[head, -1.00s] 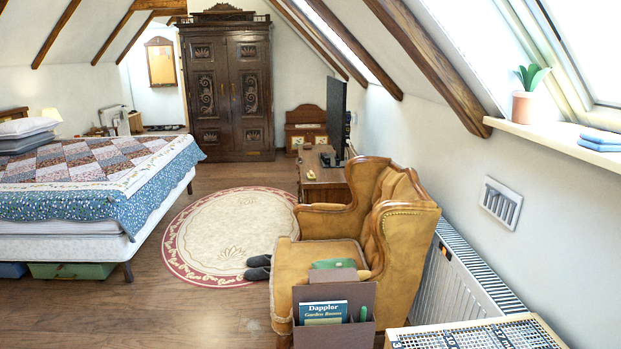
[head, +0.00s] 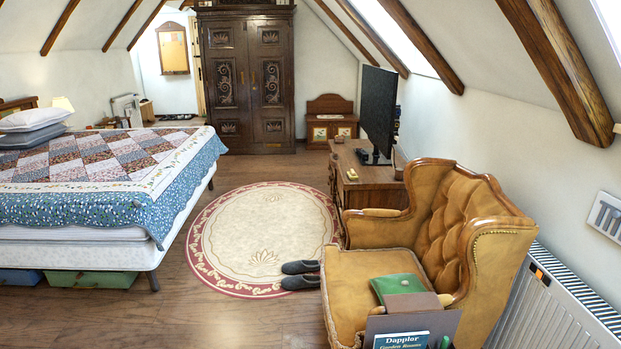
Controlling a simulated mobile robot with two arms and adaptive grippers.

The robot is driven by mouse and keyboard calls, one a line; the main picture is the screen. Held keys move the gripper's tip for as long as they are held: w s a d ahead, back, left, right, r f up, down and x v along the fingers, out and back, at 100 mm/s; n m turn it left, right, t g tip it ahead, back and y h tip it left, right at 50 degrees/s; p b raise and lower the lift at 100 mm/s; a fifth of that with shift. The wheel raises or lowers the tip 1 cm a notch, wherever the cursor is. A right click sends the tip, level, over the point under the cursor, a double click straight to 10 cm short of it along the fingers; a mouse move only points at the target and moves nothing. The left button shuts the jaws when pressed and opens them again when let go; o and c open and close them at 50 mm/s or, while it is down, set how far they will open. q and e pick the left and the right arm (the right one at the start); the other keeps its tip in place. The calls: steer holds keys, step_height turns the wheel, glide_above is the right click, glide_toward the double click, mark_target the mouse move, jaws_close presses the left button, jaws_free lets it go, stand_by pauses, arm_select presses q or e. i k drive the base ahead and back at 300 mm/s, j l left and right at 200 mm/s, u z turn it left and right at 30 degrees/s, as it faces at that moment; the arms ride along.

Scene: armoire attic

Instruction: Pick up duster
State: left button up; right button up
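I cannot make out a duster for certain in the head view. Small items lie on the wooden desk (head: 366,192), among them a small pale yellow object (head: 352,174) near its front edge, too small to identify. Neither of my grippers shows in the picture.
A tan armchair (head: 372,262) stands right of centre, with a green item (head: 398,284) on its seat and a book holder (head: 447,325) in front. Slippers (head: 299,267) lie by the round rug (head: 255,225). A quilted bed (head: 150,213) stands left.

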mark_target(352, 175)
steer(key=i+j+u, duration=0.3)
steer(key=j+u, duration=0.15)
steer(key=i+j+u, duration=0.35)
steer(key=u, duration=0.15)
steer(key=i+j+u, duration=0.15)
steer(key=i+u, duration=0.3)
steer(key=i+j+z, duration=0.1)
steer(key=i, duration=0.45)
steer(key=i+j, duration=0.15)
steer(key=i, duration=0.35)
steer(key=i+l+z, duration=0.25)
steer(key=i+z, duration=0.7)
steer(key=i+j+z, duration=0.1)
steer(key=i+z, duration=0.4)
steer(key=i+j+z, duration=0.6)
steer(key=i+z, duration=0.3)
steer(key=i+j+z, duration=0.2)
steer(key=z, duration=0.3)
steer(key=i+j+z, duration=0.25)
steer(key=z, duration=0.2)
steer(key=i+j+z, duration=0.15)
steer(key=j+z, duration=0.3)
steer(key=i+j+z, duration=0.1)
steer(key=j+z, duration=0.35)
steer(key=j, duration=0.1)
